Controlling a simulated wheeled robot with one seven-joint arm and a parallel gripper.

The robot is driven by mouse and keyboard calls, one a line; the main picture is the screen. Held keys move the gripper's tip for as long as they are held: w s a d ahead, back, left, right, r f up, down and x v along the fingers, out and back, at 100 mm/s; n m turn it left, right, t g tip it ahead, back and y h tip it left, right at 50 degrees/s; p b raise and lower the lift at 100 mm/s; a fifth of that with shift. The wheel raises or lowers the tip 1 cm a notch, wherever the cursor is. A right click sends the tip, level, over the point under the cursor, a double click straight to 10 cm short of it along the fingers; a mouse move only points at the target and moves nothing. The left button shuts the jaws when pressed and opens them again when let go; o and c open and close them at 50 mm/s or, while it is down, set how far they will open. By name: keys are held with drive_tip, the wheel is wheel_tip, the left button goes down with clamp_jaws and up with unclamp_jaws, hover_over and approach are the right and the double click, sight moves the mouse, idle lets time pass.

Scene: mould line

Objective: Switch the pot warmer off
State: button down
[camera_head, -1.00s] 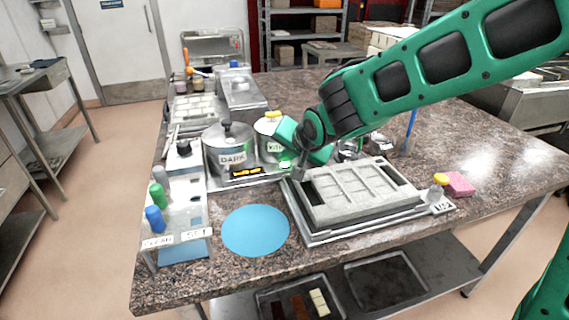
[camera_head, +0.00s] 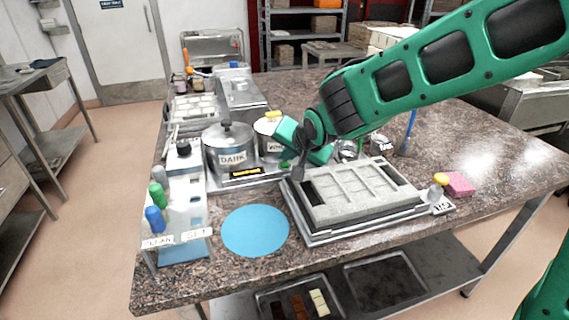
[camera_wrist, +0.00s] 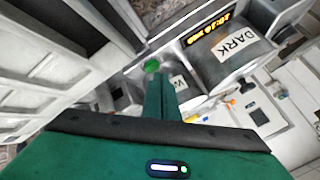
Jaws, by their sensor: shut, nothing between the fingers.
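The pot warmer (camera_head: 212,183) stands at the back left of the worktop, with a pot labelled DARK (camera_head: 229,150) and a second pot (camera_head: 268,138), partly hidden by my arm. Its front display (camera_head: 246,172) shows orange text; it is lit in the wrist view (camera_wrist: 209,28). A green button (camera_head: 284,164) sits right of the display and looks dull, with no glow. In the wrist view the button (camera_wrist: 152,66) lies just beyond my fingertips. My gripper (camera_head: 299,175) is shut and empty, close to the button; I cannot tell whether it touches.
A chocolate mould (camera_head: 350,193) on a tray lies right of my gripper. A blue round mat (camera_head: 255,230) lies in front. A bottle rack (camera_head: 165,243) stands at the left. Small metal cups (camera_head: 347,150) are behind the mould. The worktop's right side is mostly clear.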

drive_tip(key=shift+r, duration=3)
